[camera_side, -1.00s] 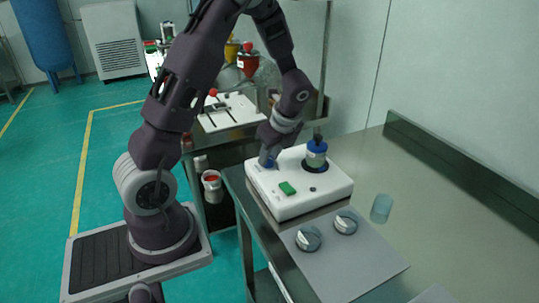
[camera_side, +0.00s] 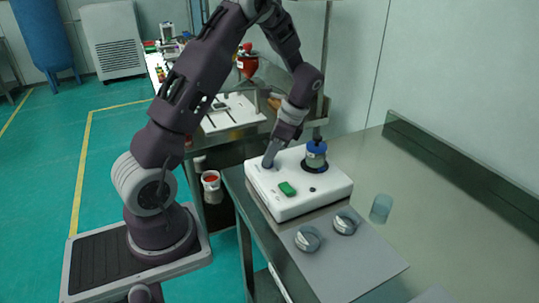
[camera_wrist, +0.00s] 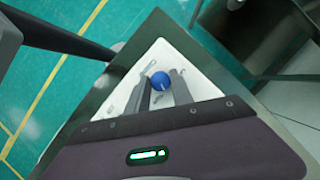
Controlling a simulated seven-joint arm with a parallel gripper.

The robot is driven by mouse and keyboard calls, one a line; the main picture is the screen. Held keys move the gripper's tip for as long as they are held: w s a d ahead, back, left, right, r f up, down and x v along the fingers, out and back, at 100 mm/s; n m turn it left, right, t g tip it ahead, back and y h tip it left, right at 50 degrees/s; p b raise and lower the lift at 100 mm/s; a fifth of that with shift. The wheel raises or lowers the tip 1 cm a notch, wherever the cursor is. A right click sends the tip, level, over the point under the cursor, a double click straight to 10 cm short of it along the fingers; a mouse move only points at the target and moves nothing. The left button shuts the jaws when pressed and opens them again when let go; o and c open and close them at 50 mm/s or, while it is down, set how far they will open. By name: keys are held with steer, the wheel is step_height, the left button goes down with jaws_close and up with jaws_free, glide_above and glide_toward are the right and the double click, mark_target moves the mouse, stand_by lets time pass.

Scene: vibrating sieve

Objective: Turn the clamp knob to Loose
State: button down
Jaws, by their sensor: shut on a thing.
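The white sieve machine (camera_side: 318,198) sits on the metal bench, with a blue-ringed sieve stack (camera_side: 316,156) on its top. The clamp knob (camera_wrist: 159,81) is a round blue knob on the white top, with a thin pale mark on it. My gripper (camera_wrist: 161,84) has its two grey fingers on either side of the knob and is shut on it. In the side view my gripper (camera_side: 269,160) points down at the machine's far left corner and mostly hides the knob. The Loose label cannot be read.
A green button (camera_side: 287,188) and a small dark knob are on the machine's top. Two round metal dishes (camera_side: 308,239) (camera_side: 345,222) lie on a grey mat in front. A clear beaker (camera_side: 381,208) stands to the right. The right of the bench is free.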

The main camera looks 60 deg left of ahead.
steer(key=n+h, duration=0.1)
steer(key=n, duration=0.2)
steer(key=shift+w+a+n+h, duration=0.1)
steer(key=shift+n+h, duration=0.2)
steer(key=shift+n, duration=0.1)
steer(key=n, duration=0.2)
steer(key=n+h, duration=0.1)
steer(key=n, duration=0.1)
steer(key=shift+a+n+g+h, duration=0.1)
steer(key=shift+n+g+h, duration=0.2)
steer(key=n, duration=0.2)
steer(key=n+h, duration=0.1)
steer(key=n, duration=0.1)
steer(key=shift+a+h, duration=0.1)
steer(key=shift+h, duration=0.2)
steer(key=shift+n+t+h, duration=0.5)
steer(key=shift+n+t, duration=0.1)
steer(key=shift+n, duration=1.1)
steer(key=shift+a+n, duration=0.1)
steer(key=shift+n, duration=0.2)
steer(key=c, duration=1.1)
jaws_free()
steer(key=shift+c, duration=0.2)
